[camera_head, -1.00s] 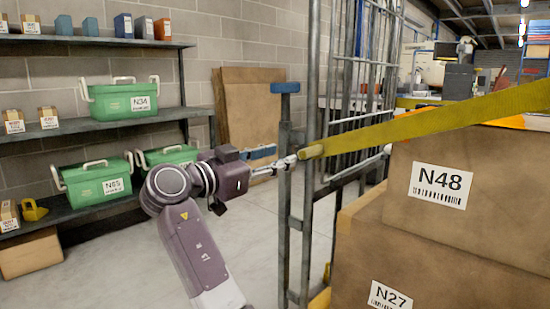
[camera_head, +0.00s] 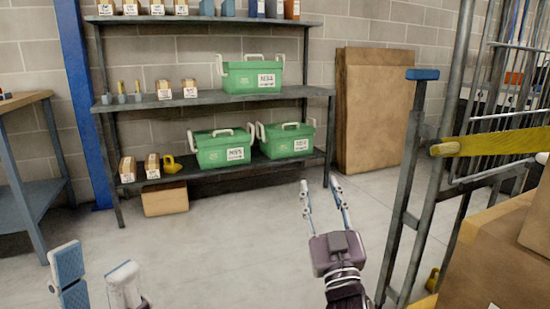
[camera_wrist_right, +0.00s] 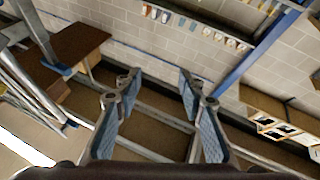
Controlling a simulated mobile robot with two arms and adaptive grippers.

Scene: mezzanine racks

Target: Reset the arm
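My right gripper (camera_head: 319,184) points forward above the floor in the middle of the head view. Its two fingers are spread with nothing between them. In the right wrist view the same gripper (camera_wrist_right: 155,88) shows blue-padded fingers wide apart and empty. My left gripper (camera_head: 97,262) is at the bottom left of the head view, cut by the lower edge. Its two fingers stand apart, with only floor seen between them. The rest of both arms is mostly out of view.
A metal cage with a blue-capped post (camera_head: 422,74) stands at right. A shelf rack (camera_head: 222,97) with green bins (camera_head: 252,75) stands behind. A workbench (camera_head: 22,100) is at left. Open floor (camera_head: 230,235) lies between.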

